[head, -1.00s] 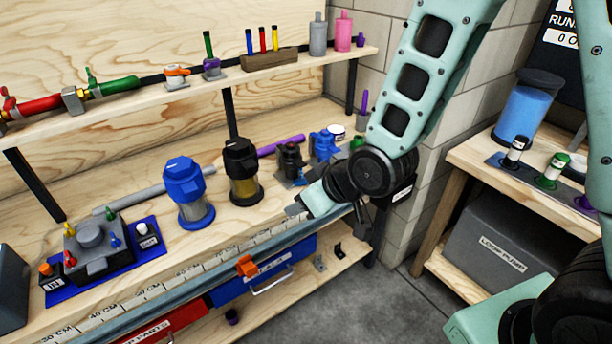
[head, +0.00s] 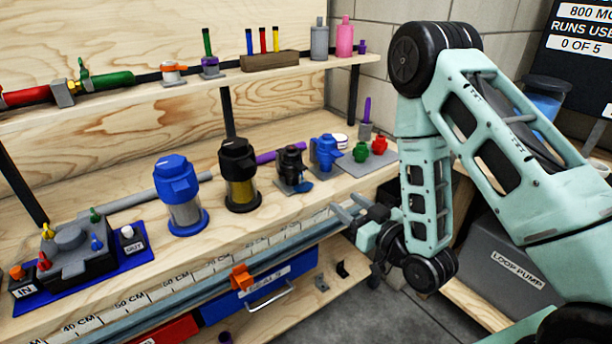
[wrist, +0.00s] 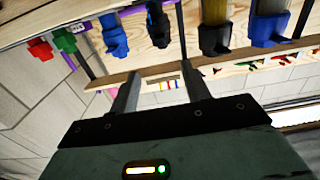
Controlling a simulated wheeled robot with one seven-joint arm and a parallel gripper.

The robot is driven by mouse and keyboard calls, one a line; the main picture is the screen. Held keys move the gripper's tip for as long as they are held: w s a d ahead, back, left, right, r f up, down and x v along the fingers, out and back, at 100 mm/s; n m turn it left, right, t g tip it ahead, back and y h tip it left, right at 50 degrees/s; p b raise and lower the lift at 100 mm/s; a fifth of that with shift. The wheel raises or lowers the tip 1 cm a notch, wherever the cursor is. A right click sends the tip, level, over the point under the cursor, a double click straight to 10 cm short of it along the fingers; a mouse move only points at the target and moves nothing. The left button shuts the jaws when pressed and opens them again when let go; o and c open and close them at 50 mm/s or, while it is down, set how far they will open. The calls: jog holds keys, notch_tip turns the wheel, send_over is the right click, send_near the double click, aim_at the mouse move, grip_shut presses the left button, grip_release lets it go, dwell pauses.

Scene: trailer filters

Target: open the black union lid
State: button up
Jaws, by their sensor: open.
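A small black fitting (head: 291,165) stands on a grey plate on the bench, between the black-capped filter and a blue fitting. It looks like the black union, but its lid is too small to make out clearly. In the wrist view, which is upside down, the black fitting (wrist: 158,27) hangs at the top, beyond the gap between my fingers. My gripper (head: 349,207) is open and empty at the bench's front edge, to the right of and nearer than the black fitting, apart from it. In the wrist view both fingers of my gripper (wrist: 160,82) show spread.
The black-capped filter (head: 239,178) and blue-capped filter (head: 182,195) stand to the left. The blue fitting (head: 325,153) stands to the right. A shelf (head: 130,98) with valves and bottles runs above. A ruler rail (head: 190,278) lines the front edge.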

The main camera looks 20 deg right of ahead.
jog(key=w+b, duration=0.1)
jog(key=b, duration=0.1)
send_near(304, 170)
jog(key=x, duration=0.7)
jog(key=shift+w+p, duration=0.35)
jog(key=shift+w, duration=0.05)
jog(key=shift+x, duration=0.8)
jog(key=shift+c, duration=0.4)
grip_shut()
